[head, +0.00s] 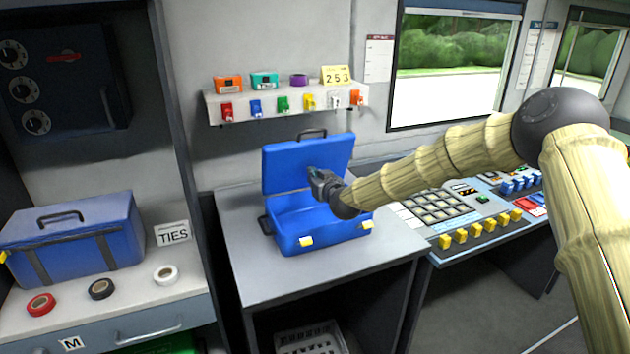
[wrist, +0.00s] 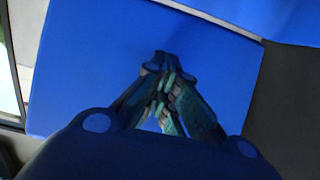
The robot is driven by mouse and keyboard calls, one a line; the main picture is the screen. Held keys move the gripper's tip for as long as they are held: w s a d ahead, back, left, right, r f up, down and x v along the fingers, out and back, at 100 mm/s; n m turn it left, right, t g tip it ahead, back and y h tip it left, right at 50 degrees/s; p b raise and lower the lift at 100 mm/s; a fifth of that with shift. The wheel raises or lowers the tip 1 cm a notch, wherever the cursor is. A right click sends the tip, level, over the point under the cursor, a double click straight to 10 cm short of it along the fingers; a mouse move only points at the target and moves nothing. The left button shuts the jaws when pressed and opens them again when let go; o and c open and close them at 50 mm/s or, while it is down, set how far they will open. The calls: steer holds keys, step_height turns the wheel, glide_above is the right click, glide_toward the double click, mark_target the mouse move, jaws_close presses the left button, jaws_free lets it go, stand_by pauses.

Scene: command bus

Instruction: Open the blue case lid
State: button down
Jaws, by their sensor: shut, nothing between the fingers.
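The blue case (head: 311,221) stands on a grey cabinet top in the middle of the head view. Its lid (head: 284,170) is raised to about upright, with a black handle on its top edge, and the base lies open in front with yellow latches. My gripper (head: 313,174) is shut and empty at the inner face of the lid, close to it or touching; I cannot tell which. In the wrist view the shut fingertips (wrist: 168,62) point at the blue lid (wrist: 90,60), which fills most of the picture.
A shelf (head: 290,103) with coloured tags and small boxes hangs on the wall behind the lid. A control console (head: 460,215) stands to the right, under my arm. Another blue case (head: 75,237) with tape rolls sits on the left counter. The grey cabinet top (head: 250,270) is clear in front.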

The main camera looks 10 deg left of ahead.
steer(key=f+v, duration=0.2)
steer(key=v, duration=1)
steer(key=f+b+v, duration=0.1)
steer(key=f+v, duration=0.1)
steer(key=v, duration=1)
steer(key=shift+s+d+r, duration=0.2)
steer(key=shift+s+d, duration=0.15)
steer(key=shift+s, duration=0.3)
stand_by(0.4)
steer(key=s+d+f+m+g+h, duration=0.1)
steer(key=s+d+f+g, duration=0.15)
steer(key=s+f, duration=0.55)
steer(key=s+d+f+m+g+h, duration=0.1)
steer(key=s+d+f+g+h, duration=0.2)
steer(key=f, duration=0.9)
steer(key=s+d+f+m+g, duration=0.1)
steer(key=s+d+f, duration=0.4)
steer(key=f, duration=0.5)
steer(key=s+d+f+m+g+h, duration=0.1)
steer(key=s+d+f, duration=0.3)
steer(key=s, duration=0.6)
steer(key=s+d+f+m+g+h, duration=0.1)
steer(key=s+d+f+g, duration=0.3)
steer(key=s, duration=0.6)
steer(key=s+d+f+m+g+h, duration=0.1)
steer(key=s+d+f, duration=0.4)
steer(key=s, duration=0.5)
steer(key=shift+d+f+m+g+h, duration=0.35)
steer(key=shift+d+g+h, duration=0.15)
steer(key=shift+g+h, duration=0.2)
